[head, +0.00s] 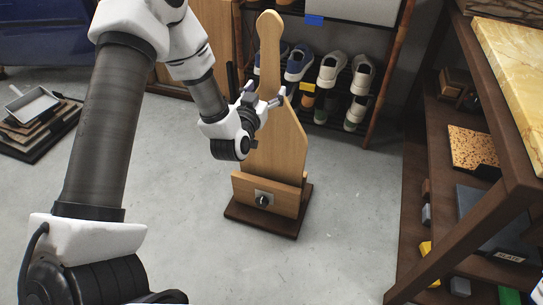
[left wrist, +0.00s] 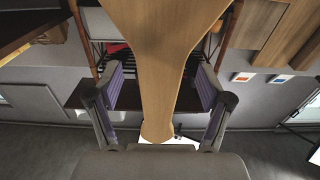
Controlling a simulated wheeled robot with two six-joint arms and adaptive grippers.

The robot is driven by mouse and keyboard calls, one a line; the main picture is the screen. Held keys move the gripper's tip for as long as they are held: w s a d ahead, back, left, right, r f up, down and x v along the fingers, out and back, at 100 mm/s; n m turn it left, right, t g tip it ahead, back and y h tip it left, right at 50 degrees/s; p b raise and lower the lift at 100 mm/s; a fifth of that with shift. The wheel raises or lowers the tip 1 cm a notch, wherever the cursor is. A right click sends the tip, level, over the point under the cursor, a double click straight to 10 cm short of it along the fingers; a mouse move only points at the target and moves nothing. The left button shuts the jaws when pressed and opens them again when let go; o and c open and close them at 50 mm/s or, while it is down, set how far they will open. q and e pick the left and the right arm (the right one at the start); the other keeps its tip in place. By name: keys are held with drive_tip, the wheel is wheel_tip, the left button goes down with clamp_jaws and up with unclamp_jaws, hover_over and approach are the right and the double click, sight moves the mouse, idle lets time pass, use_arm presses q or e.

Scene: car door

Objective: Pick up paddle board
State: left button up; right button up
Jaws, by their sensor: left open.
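The paddle board (head: 275,150) is a light wooden board with a long rounded handle pointing up. It stands upright in a wooden holder (head: 268,208) with a dark base and a black knob on its front. My left gripper (head: 266,98) is at the lower part of the handle, where the board begins to widen. In the left wrist view the handle (left wrist: 157,60) runs between the two spread fingers of the left gripper (left wrist: 158,82), with gaps visible on both sides. The left gripper is open. My right gripper is not in view.
A shoe rack (head: 335,95) with several shoes stands behind the board. A dark wooden shelf (head: 480,190) with slabs and small blocks fills the right side. Stacked boards (head: 38,125) lie on the floor at left. The grey floor around the holder is clear.

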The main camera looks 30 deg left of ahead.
sight(269, 84)
use_arm(q)
drive_tip(key=b+x, duration=0.1)
drive_tip(key=x, duration=0.2)
drive_tip(key=shift+w+a, duration=0.15)
drive_tip(key=shift+w, duration=0.15)
clamp_jaws()
drive_tip(key=shift+r, duration=0.1)
